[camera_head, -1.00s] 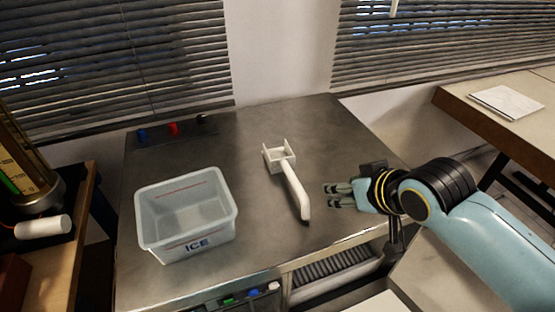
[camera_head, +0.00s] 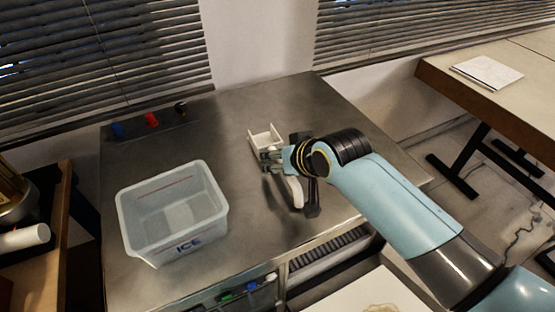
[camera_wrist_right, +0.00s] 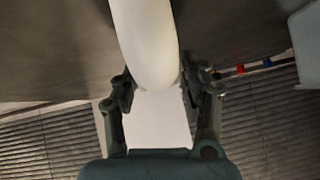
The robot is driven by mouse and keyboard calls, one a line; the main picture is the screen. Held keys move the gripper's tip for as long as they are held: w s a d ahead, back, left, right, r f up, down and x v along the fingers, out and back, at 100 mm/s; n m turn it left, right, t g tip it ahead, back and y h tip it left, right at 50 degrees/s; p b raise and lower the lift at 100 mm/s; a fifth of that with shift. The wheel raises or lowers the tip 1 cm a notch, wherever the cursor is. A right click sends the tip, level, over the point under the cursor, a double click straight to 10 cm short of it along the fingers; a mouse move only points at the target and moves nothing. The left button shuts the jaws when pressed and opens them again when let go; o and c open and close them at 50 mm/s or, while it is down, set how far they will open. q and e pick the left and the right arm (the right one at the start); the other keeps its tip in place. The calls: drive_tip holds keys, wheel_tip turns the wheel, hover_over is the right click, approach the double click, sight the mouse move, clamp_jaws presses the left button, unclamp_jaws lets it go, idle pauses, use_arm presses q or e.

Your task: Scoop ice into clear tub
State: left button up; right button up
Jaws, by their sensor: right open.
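The clear tub (camera_head: 172,212), marked ICE, stands on the metal counter at the left in the head view. I see no ice in it. The white scoop (camera_head: 264,138) lies on the counter right of the tub, its square head toward the back and its handle (camera_head: 295,190) toward the front. My right gripper (camera_head: 268,156) is over the scoop and hides part of it. In the right wrist view the open fingers (camera_wrist_right: 155,92) stand on either side of the white handle (camera_wrist_right: 148,40), not closed on it. My left gripper is not in view.
The metal counter (camera_head: 235,235) is clear between tub and scoop. Blue, red and dark knobs (camera_head: 151,119) stand at its back left. A vented opening (camera_head: 325,248) is in its front. A wooden table (camera_head: 500,95) with papers (camera_head: 487,72) stands at the right.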

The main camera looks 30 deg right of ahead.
drive_tip(key=shift+w+f, duration=0.35)
drive_tip(key=shift+w, duration=0.05)
drive_tip(key=shift+s, duration=0.1)
drive_tip(key=shift+c, duration=0.3)
clamp_jaws()
drive_tip(key=shift+r, duration=0.15)
